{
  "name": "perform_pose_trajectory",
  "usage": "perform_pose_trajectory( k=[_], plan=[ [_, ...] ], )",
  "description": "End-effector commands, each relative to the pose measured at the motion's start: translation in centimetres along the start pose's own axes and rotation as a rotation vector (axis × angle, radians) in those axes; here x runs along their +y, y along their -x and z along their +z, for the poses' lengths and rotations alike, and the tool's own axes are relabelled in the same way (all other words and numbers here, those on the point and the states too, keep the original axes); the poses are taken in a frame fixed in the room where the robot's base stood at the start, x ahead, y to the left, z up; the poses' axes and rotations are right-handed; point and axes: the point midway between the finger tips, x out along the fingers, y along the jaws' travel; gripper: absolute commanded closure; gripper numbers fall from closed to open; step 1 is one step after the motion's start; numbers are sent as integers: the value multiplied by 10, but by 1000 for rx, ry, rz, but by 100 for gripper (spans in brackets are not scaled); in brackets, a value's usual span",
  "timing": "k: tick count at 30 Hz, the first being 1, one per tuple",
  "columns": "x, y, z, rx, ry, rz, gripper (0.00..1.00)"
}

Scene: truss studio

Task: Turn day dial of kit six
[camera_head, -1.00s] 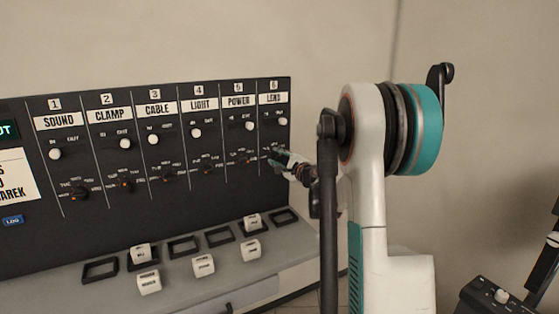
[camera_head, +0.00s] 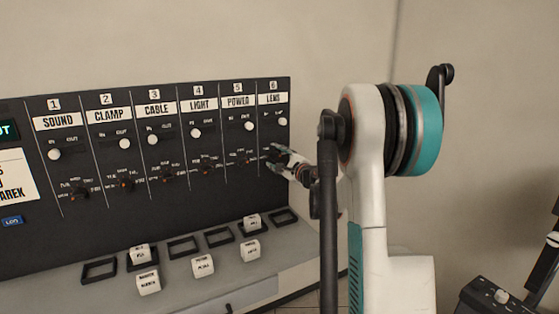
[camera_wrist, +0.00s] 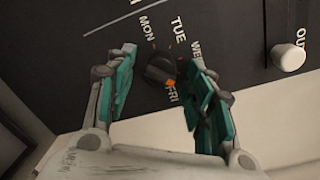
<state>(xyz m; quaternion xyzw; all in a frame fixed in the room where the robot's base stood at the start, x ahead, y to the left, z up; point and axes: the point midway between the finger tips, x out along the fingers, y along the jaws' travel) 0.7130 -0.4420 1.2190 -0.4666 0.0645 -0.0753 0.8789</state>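The day dial of kit six, a small black knob (camera_wrist: 160,68) with an orange mark, sits on the dark panel. MON, TUE, WED and FRI labels show around it in the wrist view, and the orange mark is toward FRI. My gripper (camera_wrist: 163,57) is open, with one teal-padded finger on each side of the knob and visible gaps between. In the head view my gripper (camera_head: 274,158) is at the column headed 6 LENS (camera_head: 271,99) and partly hides that dial. Whether the fingertips touch the panel cannot be told.
A white IN/OUT slider knob (camera_wrist: 288,57) stands out right of the dial in the wrist view. Other kit columns line the panel (camera_head: 110,220) to the left. A grey shelf (camera_head: 215,280) below holds black frames and several white labelled blocks.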

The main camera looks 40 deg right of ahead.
Motion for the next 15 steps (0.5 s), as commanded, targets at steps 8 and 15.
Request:
perform_pose_trajectory(
  k=[8, 15],
  plan=[
    [0, 2, 0, 0, 0, 0, 51],
    [-1, 36, 0, 2, 0, -1, 51]
  ],
)
